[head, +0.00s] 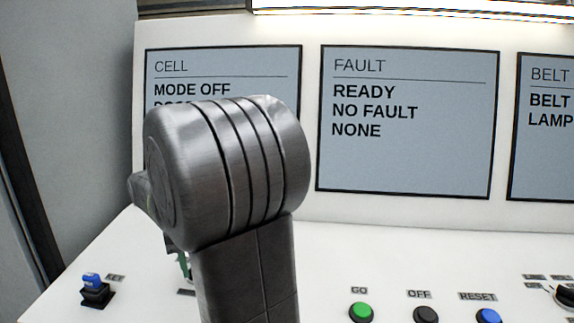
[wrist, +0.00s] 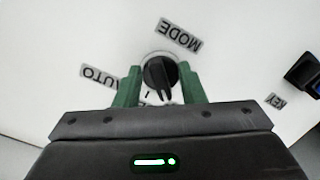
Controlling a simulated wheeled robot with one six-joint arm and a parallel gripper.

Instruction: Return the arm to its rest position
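In the wrist view, my gripper (wrist: 160,88) has its two green fingers spread apart, one on each side of the black MODE knob (wrist: 158,72). The knob's narrow grip shows between them with gaps on both sides, so the fingers look open and not closed on it. How far they reach down around the knob is hard to tell. In the head view, my grey arm hides most of the gripper; only a bit of green finger (head: 184,265) shows low on the panel. The cell screen (head: 225,75) reads MODE OFF.
A blue key switch (head: 93,285) stands at the panel's left and also shows in the wrist view (wrist: 304,72). A green GO button (head: 361,312), a black OFF button (head: 426,315) and a blue RESET button (head: 488,316) line the right. The fault screen (head: 405,160) reads READY, NO FAULT.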

